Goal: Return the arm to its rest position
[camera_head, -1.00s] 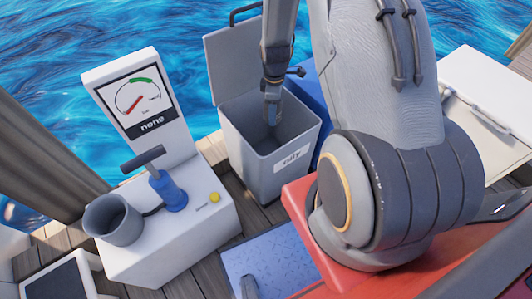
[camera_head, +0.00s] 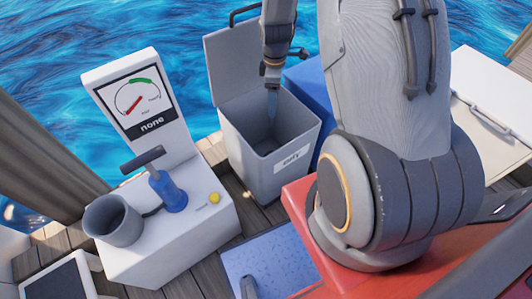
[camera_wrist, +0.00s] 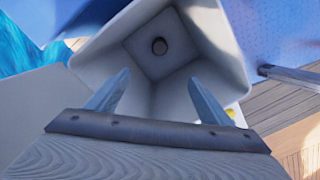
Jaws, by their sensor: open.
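My gripper (camera_head: 272,103) is above and partly within the mouth of the grey open bin (camera_head: 262,170) in the head view. In the wrist view its two fingers (camera_wrist: 158,95) are spread apart with nothing between them. My arm reaches out from the right side of the head view and hangs down over the bin.
The bin's raised lid (camera_head: 230,65) stands behind my gripper. To the left is a white unit (camera_head: 170,235) with a gauge reading "none" (camera_head: 135,100), a blue pump (camera_head: 168,190) and a grey cup (camera_head: 112,220). A white chest (camera_head: 490,120) is at right. Water lies beyond.

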